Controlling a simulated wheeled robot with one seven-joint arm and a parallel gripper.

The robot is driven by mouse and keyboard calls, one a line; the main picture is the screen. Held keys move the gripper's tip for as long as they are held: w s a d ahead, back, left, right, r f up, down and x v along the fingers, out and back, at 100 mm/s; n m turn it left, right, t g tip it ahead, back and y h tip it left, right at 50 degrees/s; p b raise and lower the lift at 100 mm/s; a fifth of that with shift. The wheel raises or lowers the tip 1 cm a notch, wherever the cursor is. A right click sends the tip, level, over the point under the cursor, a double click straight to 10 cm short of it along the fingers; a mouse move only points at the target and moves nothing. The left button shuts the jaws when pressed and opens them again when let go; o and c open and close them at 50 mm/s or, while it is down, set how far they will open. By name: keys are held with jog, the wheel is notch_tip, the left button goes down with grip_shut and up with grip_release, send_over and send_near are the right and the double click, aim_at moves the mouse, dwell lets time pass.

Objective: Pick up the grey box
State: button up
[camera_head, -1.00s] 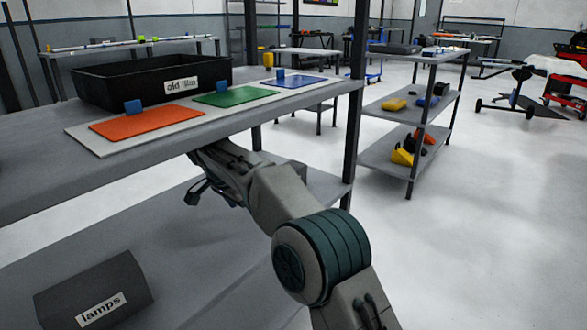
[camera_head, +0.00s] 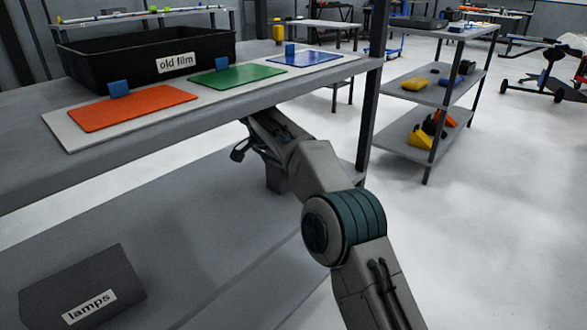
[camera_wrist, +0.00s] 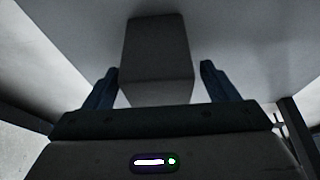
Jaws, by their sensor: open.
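A plain grey box (camera_wrist: 158,55) stands up in the middle of the wrist view, in front of my gripper and between the lines of its two fingers. My gripper (camera_wrist: 157,82) is open, with a gap showing between each dark blue finger and the box. In the head view the grey box (camera_head: 277,180) is a small block on the lower shelf, partly hidden by my arm. My gripper (camera_head: 245,153) is under the upper shelf there, and its fingers are hard to make out.
A dark box labelled "lamps" (camera_head: 82,290) is on the lower shelf (camera_head: 190,235) at the left. The upper shelf (camera_head: 30,178) overhangs my gripper. It bears a black "old film" bin (camera_head: 105,58) and orange, green and blue sheets. A post (camera_head: 375,90) stands to the right.

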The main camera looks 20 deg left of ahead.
jog(key=w+p, duration=0.1)
jog(key=w+d+p, duration=0.1)
jog(key=w, duration=0.1)
jog(key=w+d+p, duration=0.1)
jog(key=shift+w+d+r, duration=0.15)
jog(key=shift+w+r, duration=0.05)
jog(key=shift+r, duration=0.05)
jog(key=shift+b+x, duration=0.9)
jog(key=shift+b, duration=0.1)
jog(key=shift+s, duration=0.15)
jog(key=c, duration=1.2)
jog(key=shift+r, duration=0.1)
jog(key=shift+c, duration=0.3)
jog(key=shift+r, duration=0.15)
